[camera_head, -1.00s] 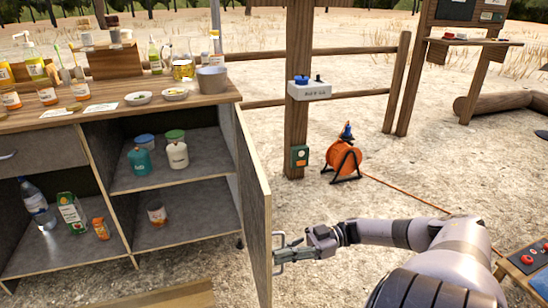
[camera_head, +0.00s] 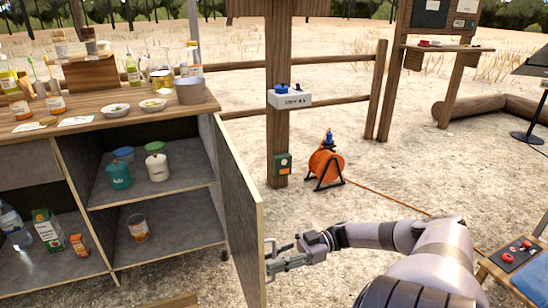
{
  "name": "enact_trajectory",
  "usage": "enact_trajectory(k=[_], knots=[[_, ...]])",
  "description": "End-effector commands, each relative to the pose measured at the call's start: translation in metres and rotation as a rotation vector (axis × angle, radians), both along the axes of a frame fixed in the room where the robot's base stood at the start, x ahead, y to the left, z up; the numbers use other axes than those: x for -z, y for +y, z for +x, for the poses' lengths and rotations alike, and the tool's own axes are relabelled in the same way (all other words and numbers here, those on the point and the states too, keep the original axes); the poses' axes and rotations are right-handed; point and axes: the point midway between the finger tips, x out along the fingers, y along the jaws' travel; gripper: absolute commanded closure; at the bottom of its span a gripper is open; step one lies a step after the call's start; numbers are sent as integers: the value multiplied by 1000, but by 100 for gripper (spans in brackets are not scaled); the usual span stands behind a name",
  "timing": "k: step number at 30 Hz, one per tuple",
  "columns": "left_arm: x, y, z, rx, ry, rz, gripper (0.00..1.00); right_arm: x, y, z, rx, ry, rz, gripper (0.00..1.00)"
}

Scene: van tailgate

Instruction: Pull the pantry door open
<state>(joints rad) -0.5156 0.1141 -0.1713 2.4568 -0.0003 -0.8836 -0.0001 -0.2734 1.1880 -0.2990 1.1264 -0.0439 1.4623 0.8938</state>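The pantry door (camera_head: 240,220) is a wooden panel hinged at the right side of the cabinet, and it stands open, swung out toward me. A metal handle (camera_head: 269,248) sits on its outer face, near the free edge. My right gripper (camera_head: 272,262) is at this handle and appears shut on it; the fingertips are small and partly merge with the bar. The arm reaches it from the lower right. My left gripper is not in view.
The cabinet's open shelves (camera_head: 180,235) hold jars, a bottle, cartons and a can. The countertop (camera_head: 90,113) carries bowls, a pot and bottles. A post (camera_head: 278,145) and an orange cable reel (camera_head: 325,168) stand behind the door. A low table (camera_head: 520,270) is at lower right.

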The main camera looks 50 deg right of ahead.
Motion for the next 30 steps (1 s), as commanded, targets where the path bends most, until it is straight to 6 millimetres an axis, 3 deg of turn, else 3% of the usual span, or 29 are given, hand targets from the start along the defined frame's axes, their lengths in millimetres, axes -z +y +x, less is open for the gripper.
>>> enact_trajectory(k=[13,24,30], knots=[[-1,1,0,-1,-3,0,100,0,-7,-3,2,-1,-1,72],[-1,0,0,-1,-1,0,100,0,-67,-38,5,-3,-2,72],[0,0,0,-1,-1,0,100,0,-90,-51,4,-4,0,72]])
